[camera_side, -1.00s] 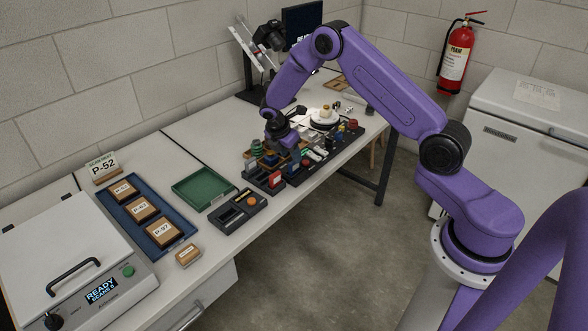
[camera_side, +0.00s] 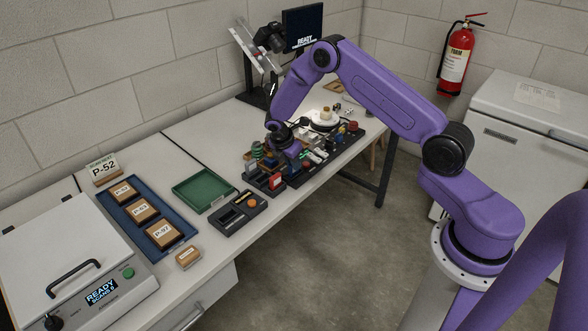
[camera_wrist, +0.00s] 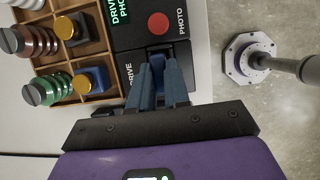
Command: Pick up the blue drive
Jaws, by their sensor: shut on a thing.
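The blue drive (camera_wrist: 156,61) shows as a small blue piece between the fingers of my gripper (camera_wrist: 157,70) in the wrist view. My gripper is shut on it, over a black unit (camera_wrist: 128,36) whose labels read DRIVE and PHOTO. Much of the drive is hidden by the fingers, so I cannot tell whether it is clear of the unit. In the side view my gripper (camera_side: 287,153) is low over the row of parts on the bench, and the drive cannot be made out there.
A wooden compartment tray (camera_wrist: 110,42) holds ribbed green and red parts and gold-topped parts beside the gripper. A red button (camera_wrist: 158,23) sits close to the fingers. A green tray (camera_side: 203,190) and a blue tray (camera_side: 147,217) lie farther left. The floor in front is clear.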

